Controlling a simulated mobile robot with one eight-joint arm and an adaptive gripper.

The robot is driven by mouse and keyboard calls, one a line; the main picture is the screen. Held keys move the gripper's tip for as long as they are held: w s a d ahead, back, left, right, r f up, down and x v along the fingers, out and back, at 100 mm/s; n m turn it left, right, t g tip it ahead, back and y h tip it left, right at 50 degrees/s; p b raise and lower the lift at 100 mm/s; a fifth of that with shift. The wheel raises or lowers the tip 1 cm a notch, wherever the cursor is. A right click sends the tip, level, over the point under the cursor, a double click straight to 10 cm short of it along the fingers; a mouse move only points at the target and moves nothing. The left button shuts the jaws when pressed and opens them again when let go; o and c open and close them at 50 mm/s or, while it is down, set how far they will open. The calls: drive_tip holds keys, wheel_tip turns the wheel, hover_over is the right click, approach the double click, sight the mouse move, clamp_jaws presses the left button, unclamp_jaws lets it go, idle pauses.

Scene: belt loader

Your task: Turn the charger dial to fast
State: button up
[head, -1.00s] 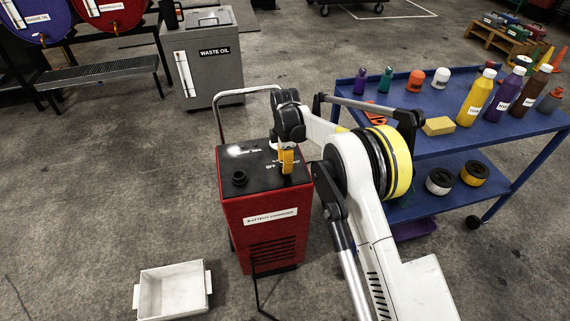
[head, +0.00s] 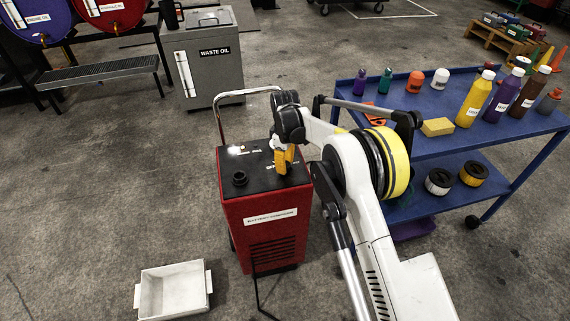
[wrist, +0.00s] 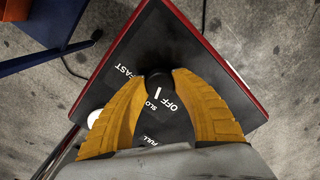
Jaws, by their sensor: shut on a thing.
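The battery charger (head: 265,238) is a red box with a black top panel (head: 262,182) and a tall grey handle. My gripper (head: 284,166) points down at the right part of that panel. In the wrist view the yellow fingers (wrist: 158,76) are closed on the black dial (wrist: 157,81), one on each side. The words FAST, OFF, SLOW and FULL are printed around there. A short white mark shows just below the dial, by OFF and SLOW. The dial is partly covered by the fingers, and its exact setting is hard to tell. In the head view the fingers hide it.
A black round post (head: 239,178) and a bright white lamp (head: 236,150) are on the charger's top. A blue cart (head: 432,150) with bottles stands close on the right. A white tray (head: 173,291) lies on the floor at front left. A waste oil bin (head: 212,75) stands behind.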

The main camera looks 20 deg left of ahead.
drive_tip(key=m, duration=0.4)
drive_tip(key=shift+m, duration=0.3)
drive_tip(key=m, duration=0.3)
drive_tip(key=shift+m, duration=0.4)
drive_tip(key=m, duration=0.4)
drive_tip(key=shift+p, duration=0.35)
drive_tip(key=shift+m, duration=2)
drive_tip(key=o, duration=1.2)
drive_tip(key=shift+o, duration=0.2)
wheel_tip(320, 180, up, 12)
